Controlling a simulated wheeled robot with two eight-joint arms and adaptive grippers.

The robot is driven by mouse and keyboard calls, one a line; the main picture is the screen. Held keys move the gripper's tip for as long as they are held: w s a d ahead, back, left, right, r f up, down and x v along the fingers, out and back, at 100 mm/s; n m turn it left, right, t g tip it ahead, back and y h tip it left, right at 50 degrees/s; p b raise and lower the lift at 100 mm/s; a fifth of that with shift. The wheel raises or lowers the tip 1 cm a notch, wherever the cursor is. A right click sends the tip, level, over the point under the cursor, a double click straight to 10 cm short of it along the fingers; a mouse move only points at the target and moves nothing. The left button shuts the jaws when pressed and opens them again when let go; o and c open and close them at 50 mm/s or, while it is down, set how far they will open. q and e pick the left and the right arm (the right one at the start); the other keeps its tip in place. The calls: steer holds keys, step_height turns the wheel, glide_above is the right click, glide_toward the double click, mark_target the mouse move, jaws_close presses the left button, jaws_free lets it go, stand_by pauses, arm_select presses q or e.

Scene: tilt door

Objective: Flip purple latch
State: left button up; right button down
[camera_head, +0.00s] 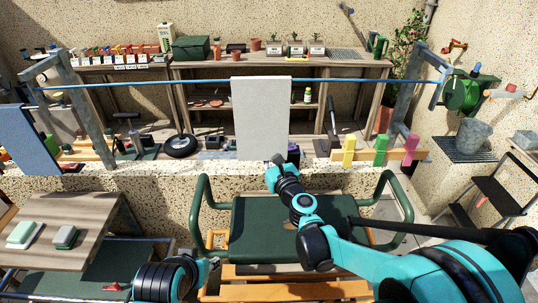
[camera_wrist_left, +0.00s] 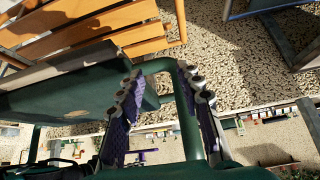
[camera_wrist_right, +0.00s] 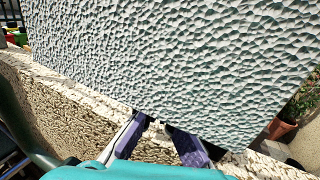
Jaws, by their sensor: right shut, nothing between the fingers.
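A dark purple patch (camera_head: 293,153) beside the panel may be these fingers or a latch. My left gripper (camera_wrist_left: 165,90) is open beside the bench's green tube armrest (camera_wrist_left: 186,110). A small purple item (camera_wrist_left: 140,155) shows below it, too small to identify as the latch.
Yellow, green and pink blocks (camera_head: 380,150) stand on a wooden strip right of the panel. A blue bar (camera_head: 150,83) spans above. A green bench (camera_head: 270,222) stands in front of the wall. A wooden table (camera_head: 70,225) is at left, a grey bucket (camera_head: 474,134) at right.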

steer(key=m+h, duration=0.1)
steer(key=w+m+t+h, duration=0.1)
steer(key=h, duration=0.1)
steer(key=m+h, duration=0.1)
steer(key=shift+w+a+t+h, duration=0.2)
steer(key=shift+a+t+h, duration=0.1)
steer(key=shift+a, duration=0.1)
steer(key=shift+s, duration=0.1)
